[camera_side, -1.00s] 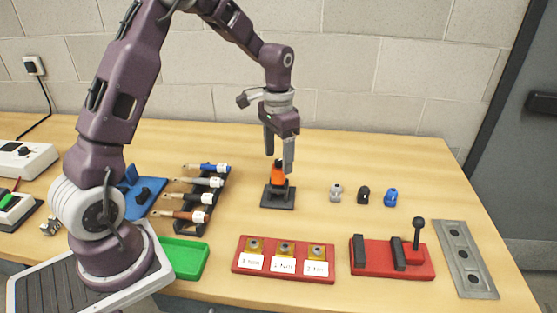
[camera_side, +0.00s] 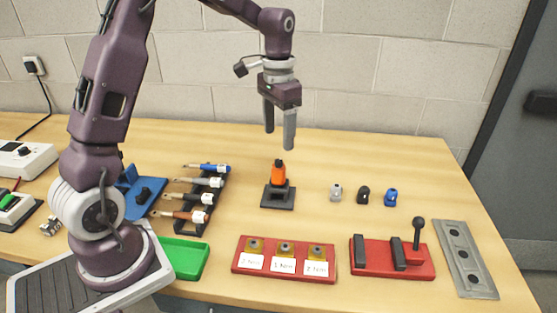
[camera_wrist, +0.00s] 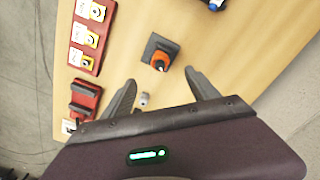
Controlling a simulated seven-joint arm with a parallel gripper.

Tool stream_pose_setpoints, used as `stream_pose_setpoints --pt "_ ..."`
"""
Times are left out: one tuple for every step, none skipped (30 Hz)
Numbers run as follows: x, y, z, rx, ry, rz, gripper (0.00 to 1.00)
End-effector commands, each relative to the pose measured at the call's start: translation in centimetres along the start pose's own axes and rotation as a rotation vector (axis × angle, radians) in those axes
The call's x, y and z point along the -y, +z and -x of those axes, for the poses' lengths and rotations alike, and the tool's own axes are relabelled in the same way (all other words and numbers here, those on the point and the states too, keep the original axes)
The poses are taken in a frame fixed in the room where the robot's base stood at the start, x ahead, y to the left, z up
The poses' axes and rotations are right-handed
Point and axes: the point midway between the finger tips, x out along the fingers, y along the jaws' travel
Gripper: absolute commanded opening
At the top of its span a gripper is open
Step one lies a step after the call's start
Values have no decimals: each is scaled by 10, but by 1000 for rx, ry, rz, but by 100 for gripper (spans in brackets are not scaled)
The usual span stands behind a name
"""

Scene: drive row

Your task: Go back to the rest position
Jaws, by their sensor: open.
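My gripper (camera_side: 279,140) is open and empty, up in the air above and a little behind the orange piece (camera_side: 279,174). The orange piece has a black top and stands upright in a dark square base (camera_side: 278,196) on the table. In the wrist view my gripper's two fingers (camera_wrist: 165,95) are spread apart. The orange piece (camera_wrist: 160,62) and its base (camera_wrist: 152,47) lie beyond the fingertips, with clear space between.
A rack (camera_side: 215,197) with several drivers stands left of the base. A green tray (camera_side: 183,258), a red labelled block (camera_side: 238,266) and a red fixture with a lever (camera_side: 425,270) line the front. Three small pieces (camera_side: 363,194) stand right; a grey plate (camera_side: 478,280) lies far right.

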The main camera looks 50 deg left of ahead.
Motion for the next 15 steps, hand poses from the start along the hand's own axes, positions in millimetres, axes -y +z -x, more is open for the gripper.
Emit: stream_pose_setpoints --pt "0 0 2 0 0 0 69" --pt "0 0 2 0 0 0 69" --pt "0 0 2 1 0 0 69" --pt "0 0 2 1 0 0 69" --pt "0 0 2 1 0 0 69" --pt "0 0 2 1 0 0 69" --pt "0 0 2 1 0 0 69" --pt "0 0 2 1 0 0 69" --pt "-1 1 4 -2 -1 0 69" --pt "-4 3 8 -8 -4 0 69" --pt "-8 7 15 -18 -9 0 69" --pt "-16 15 28 -41 -20 4 69" --pt "-25 24 40 -63 -29 6 69" --pt "-35 35 54 -89 -39 11 69" --pt "-51 54 72 -128 -51 18 69"
